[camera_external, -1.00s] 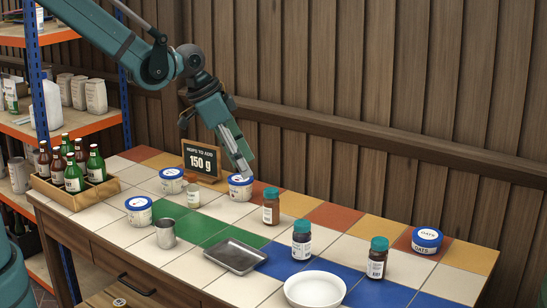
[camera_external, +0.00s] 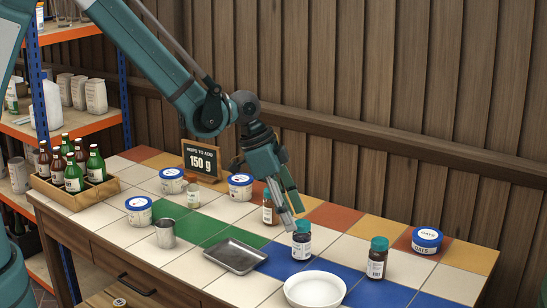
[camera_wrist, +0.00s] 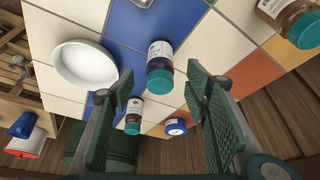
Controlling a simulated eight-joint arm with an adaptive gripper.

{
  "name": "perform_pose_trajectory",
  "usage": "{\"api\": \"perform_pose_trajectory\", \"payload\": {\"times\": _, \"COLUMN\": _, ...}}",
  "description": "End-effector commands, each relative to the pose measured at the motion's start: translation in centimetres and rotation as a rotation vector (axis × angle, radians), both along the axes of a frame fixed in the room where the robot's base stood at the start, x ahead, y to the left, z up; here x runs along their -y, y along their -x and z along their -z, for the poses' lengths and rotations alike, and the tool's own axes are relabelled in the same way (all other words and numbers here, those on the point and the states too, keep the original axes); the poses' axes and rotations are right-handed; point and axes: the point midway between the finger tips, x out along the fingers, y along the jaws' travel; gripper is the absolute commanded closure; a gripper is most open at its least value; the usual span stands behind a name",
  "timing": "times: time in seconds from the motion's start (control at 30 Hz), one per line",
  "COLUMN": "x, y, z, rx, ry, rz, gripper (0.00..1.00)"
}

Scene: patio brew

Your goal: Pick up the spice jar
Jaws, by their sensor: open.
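Three jars with teal lids and white labels stand on the tiled table, and I cannot read which one is the spice jar. The middle one (camera_external: 301,246) holds dark contents. One brown jar (camera_external: 268,215) stands behind it to the left, and another (camera_external: 376,264) to its right. My gripper (camera_external: 293,218) is open and empty, just above and behind the middle jar. In the wrist view that jar (camera_wrist: 159,66) lies between the open fingers (camera_wrist: 160,88), beyond their tips. The right-hand jar (camera_wrist: 134,113) and the brown jar (camera_wrist: 285,18) also show there.
A white bowl (camera_external: 315,291) and a metal tray (camera_external: 235,257) are in front. An OATS tub (camera_external: 427,240) stands at the right. Blue-lidded tubs (camera_external: 240,187), a metal cup (camera_external: 165,234), a sign (camera_external: 202,162) and a bottle crate (camera_external: 74,194) are to the left.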

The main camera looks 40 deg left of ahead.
Motion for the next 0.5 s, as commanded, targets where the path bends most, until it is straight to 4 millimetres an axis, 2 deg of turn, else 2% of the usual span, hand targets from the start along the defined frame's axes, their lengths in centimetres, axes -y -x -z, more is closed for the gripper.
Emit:
{"api": "perform_pose_trajectory", "payload": {"times": 0.27, "x": 0.0, "y": 0.0, "z": 0.0, "rx": 0.0, "ry": 0.0, "rz": -0.001, "gripper": 0.53}}
{"api": "perform_pose_trajectory", "payload": {"times": 0.5, "x": 0.4, "y": -0.3, "z": 1.1, "rx": 0.0, "ry": 0.0, "rz": -0.001, "gripper": 0.53}}
